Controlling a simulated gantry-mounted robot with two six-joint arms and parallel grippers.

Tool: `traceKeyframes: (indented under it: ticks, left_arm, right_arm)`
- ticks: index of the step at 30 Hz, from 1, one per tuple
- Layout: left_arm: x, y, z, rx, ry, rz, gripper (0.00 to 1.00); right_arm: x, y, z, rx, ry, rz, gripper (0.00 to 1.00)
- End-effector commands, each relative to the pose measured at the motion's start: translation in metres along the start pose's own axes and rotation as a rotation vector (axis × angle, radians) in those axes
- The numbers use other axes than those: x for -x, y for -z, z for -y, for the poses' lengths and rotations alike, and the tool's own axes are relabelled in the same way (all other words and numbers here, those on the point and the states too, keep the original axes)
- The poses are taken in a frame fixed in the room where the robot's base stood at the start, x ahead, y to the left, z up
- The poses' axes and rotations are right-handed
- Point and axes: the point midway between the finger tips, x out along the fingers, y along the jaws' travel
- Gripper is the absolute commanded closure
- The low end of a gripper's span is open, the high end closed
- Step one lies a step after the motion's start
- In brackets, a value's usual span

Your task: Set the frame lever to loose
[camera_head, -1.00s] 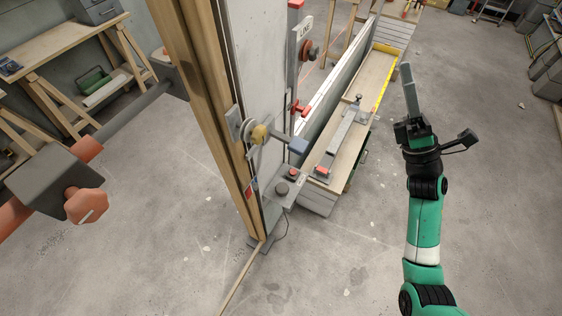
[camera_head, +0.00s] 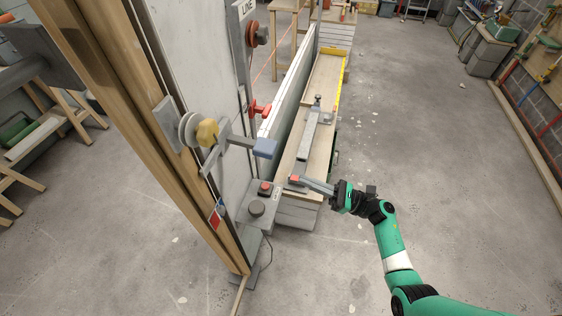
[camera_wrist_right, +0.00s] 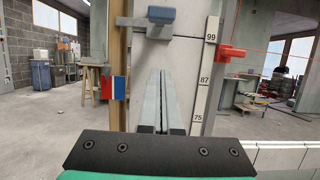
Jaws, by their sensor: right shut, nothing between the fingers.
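A grey lever with a blue grip (camera_head: 265,148) and a yellow hub (camera_head: 207,132) is mounted on the upright frame (camera_head: 150,130). Its blue grip also shows at the top of the right wrist view (camera_wrist_right: 161,14). A small red, white and blue plate (camera_head: 216,212) sits on the frame below the hub. My right gripper (camera_head: 305,183) is shut and empty, its fingers pointing left towards the frame. In the wrist view its shut fingers (camera_wrist_right: 167,75) lie below the blue grip, apart from it. My left gripper is out of view.
A control box (camera_head: 258,205) with a red button stands below the lever. A red-handled clamp (camera_head: 260,108) sits on the scale post behind. A long bench (camera_head: 325,80) with a grey bar lies beyond my gripper. The floor on the right is open.

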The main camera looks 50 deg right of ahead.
Motion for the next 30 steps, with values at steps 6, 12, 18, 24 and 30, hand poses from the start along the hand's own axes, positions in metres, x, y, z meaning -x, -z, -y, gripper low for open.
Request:
traceKeyframes:
  ticks: [6,12,18,24,30]
  left_arm:
    - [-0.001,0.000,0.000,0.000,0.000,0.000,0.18]
    - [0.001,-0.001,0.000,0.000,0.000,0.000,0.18]
    - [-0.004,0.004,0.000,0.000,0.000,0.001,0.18]
    - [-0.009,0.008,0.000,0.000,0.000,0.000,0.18]
    - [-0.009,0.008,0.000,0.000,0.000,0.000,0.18]
  right_arm:
    - [-0.027,-0.001,-0.001,0.000,-0.005,0.002,1.00]
    - [-0.071,-0.001,-0.001,0.000,-0.006,0.002,1.00]
    - [-0.104,-0.015,0.000,0.004,0.000,0.003,1.00]
    - [-0.108,-0.037,0.000,0.001,0.001,0.002,1.00]
    - [-0.109,-0.040,0.000,0.000,0.001,0.001,1.00]
